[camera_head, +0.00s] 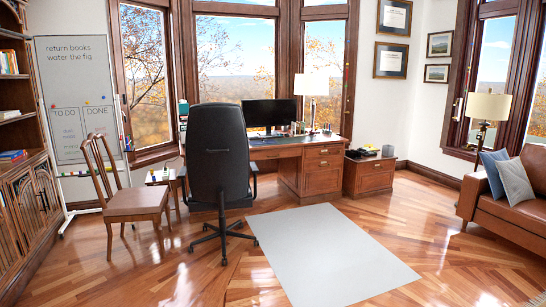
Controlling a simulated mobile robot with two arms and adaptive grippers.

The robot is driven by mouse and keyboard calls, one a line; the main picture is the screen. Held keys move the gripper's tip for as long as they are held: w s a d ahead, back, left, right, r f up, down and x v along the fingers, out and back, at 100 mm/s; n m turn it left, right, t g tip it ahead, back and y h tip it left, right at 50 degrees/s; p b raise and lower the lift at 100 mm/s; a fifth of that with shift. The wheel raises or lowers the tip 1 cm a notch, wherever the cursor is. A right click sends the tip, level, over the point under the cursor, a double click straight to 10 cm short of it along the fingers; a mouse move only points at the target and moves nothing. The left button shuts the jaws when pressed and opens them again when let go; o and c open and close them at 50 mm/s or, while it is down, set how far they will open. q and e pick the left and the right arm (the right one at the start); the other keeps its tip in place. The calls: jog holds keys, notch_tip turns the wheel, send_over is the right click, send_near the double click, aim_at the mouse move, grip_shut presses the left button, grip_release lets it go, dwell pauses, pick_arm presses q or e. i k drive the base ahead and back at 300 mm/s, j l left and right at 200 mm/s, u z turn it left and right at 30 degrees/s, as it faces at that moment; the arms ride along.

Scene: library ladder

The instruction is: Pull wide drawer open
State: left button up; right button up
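A wooden desk (291,170) stands at the back middle, in front of the windows. Its right pedestal has a stack of drawer fronts (323,164), which look closed. A low wooden cabinet (372,178) with drawer fronts stands just right of the desk and also looks shut. I cannot tell which of these is the wide drawer. The desk's middle front is hidden behind a black office chair (219,150). Neither of my grippers is in view.
A pale rug (330,255) lies on the open wood floor before the desk. A wooden chair (130,203) and whiteboard (77,100) stand at left, beside a bookcase (25,190). A brown leather sofa (490,208) is at right. Floor between rug and sofa is clear.

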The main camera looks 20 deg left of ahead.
aim_at(291, 152)
jog(key=i+j+u, duration=0.15)
jog(key=i+u, duration=0.3)
jog(key=i, duration=3)
jog(key=i+u, duration=0.15)
jog(key=i, duration=0.45)
jog(key=i+u, duration=0.15)
jog(key=i, duration=0.5)
jog(key=i+l+u, duration=0.15)
jog(key=i, duration=0.45)
